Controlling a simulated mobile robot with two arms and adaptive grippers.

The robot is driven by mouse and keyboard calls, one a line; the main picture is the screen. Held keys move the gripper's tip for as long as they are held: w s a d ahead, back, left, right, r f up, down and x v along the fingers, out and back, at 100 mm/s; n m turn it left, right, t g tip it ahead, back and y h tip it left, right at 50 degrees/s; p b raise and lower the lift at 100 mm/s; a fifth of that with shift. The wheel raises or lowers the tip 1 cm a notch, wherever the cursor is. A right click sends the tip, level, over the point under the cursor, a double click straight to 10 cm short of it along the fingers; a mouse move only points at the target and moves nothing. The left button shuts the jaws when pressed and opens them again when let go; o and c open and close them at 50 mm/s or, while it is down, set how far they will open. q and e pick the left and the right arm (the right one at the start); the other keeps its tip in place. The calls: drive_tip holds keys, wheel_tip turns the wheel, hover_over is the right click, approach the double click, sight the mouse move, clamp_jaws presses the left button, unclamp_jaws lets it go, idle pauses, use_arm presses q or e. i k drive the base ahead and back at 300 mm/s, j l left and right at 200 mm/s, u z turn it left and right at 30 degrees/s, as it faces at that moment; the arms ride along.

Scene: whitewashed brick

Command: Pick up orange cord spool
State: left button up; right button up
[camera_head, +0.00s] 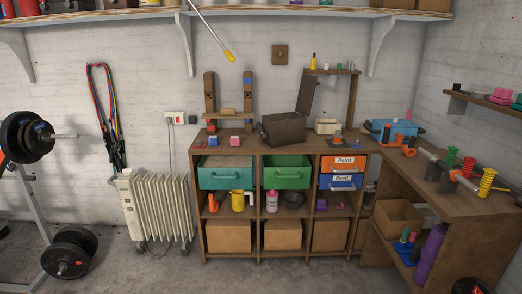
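I cannot clearly single out an orange cord spool; several small orange things are in view. One orange piece with a dark base (337,139) stands on the cabinet top. An orange-red item (213,203) sits on the left middle shelf of the cabinet. Spool-shaped pieces in yellow (486,182), red (468,166) and green (451,157) stand on the right bench. Neither of my grippers shows.
The wooden cabinet (230,143) has drawers and boxes. The right bench (463,204) juts forward. A white radiator (158,207) stands left of the cabinet, and a weight rack with plates (27,137) is farther left. The floor (230,276) in front is clear.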

sight(338, 137)
drive_tip(key=i, duration=2)
